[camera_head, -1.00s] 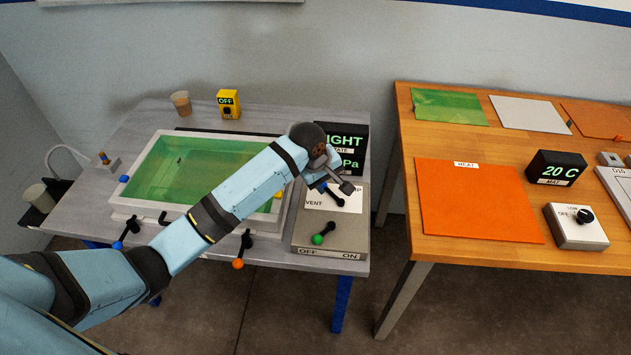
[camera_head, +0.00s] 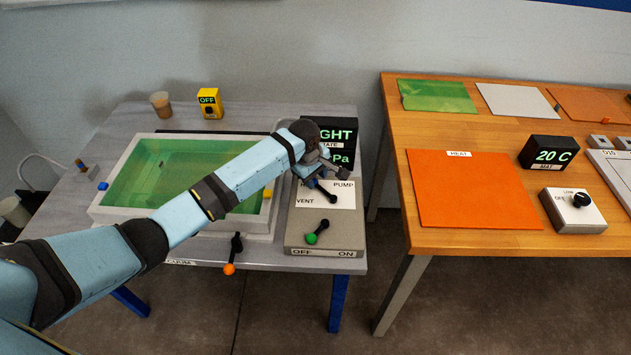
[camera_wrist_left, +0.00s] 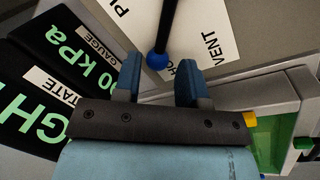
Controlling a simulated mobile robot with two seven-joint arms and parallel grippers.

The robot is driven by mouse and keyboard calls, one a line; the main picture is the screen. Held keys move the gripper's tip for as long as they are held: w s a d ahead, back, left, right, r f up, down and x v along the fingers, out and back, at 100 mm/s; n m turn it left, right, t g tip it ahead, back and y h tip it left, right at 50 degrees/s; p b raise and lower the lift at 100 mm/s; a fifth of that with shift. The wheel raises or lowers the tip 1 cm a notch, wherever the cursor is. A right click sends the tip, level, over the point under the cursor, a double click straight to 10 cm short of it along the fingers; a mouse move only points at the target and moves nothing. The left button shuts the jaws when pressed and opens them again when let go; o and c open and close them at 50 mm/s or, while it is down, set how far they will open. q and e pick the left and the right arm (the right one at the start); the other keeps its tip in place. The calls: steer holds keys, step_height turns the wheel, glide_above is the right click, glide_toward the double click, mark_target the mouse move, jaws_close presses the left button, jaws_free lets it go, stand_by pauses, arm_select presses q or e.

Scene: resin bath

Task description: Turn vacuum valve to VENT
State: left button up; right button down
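The vacuum valve is a black lever (camera_head: 324,191) with a blue ball end, on a white label plate on the grey control box (camera_head: 345,235). In the left wrist view the lever's blue ball (camera_wrist_left: 157,60) lies just ahead of the gap between my fingertips, beside the partly hidden "HO..." print and away from "VENT". My left gripper (camera_head: 328,172) is over the upper part of the plate; in the left wrist view its fingers (camera_wrist_left: 159,82) are open with nothing between them. Contact with the lever cannot be told. My right gripper is not in view.
A green-knobbed OFF/ON lever (camera_head: 318,233) sits on the box front. Black displays (camera_head: 345,127) stand behind, partly hidden. The green bath (camera_head: 150,155) is left, with an orange-knobbed lever (camera_head: 233,254) in front. A wooden table (camera_head: 395,150) stands right, across a gap.

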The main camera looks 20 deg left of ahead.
arm_select(q)
steer(key=shift+w+f, duration=0.2)
steer(key=shift+f, duration=0.9)
